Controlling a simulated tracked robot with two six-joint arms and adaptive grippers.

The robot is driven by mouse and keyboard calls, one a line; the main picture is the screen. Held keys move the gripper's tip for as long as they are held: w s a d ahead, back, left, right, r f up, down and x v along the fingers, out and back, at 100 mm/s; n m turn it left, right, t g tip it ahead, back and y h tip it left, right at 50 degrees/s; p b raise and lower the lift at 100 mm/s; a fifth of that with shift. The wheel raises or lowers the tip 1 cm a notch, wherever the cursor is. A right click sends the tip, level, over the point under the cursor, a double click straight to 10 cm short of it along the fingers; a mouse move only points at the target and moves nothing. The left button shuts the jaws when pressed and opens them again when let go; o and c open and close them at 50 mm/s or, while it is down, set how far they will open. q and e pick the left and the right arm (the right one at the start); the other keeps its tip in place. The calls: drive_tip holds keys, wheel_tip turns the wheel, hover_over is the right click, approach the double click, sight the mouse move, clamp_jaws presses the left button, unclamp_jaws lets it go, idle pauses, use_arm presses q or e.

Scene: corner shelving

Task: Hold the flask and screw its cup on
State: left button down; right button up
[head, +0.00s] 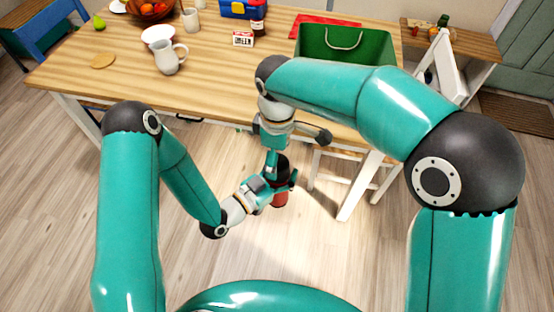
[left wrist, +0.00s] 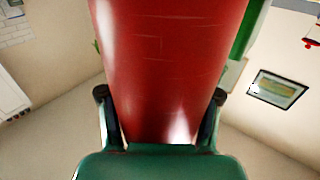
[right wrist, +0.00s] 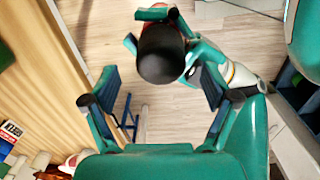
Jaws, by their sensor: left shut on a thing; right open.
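The red flask (head: 280,199) is held off the floor in front of the table, in the middle of the head view. My left gripper (head: 279,184) is shut around its body. In the left wrist view the red body (left wrist: 165,60) fills the space between both fingers. A dark rounded cup (right wrist: 160,55) sits at the flask's upper end in the right wrist view. I cannot tell whether it is screwed tight. My right gripper (right wrist: 157,82) is open, pointing down from above, its fingers apart on either side of the cup's near edge. Its fingertips are hard to make out in the head view.
A white stool (head: 345,172) is right of the flask. The floor at front is clear.

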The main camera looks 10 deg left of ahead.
drive_tip(key=shift+c, duration=0.5)
drive_tip(key=n, duration=0.3)
drive_tip(key=shift+s+d+r+n, duration=0.1)
drive_tip(key=shift+d+r+n, duration=0.1)
drive_tip(key=shift+n, duration=0.2)
drive_tip(key=n, duration=0.3)
drive_tip(key=shift+r, duration=0.35)
drive_tip(key=shift+r+n, duration=0.5)
drive_tip(key=shift+n, duration=0.7)
drive_tip(key=shift+a+r+n, duration=0.1)
drive_tip(key=shift+r+n, duration=0.1)
drive_tip(key=shift+n, duration=0.1)
drive_tip(key=shift+a+r, duration=0.1)
drive_tip(key=shift+r, duration=0.2)
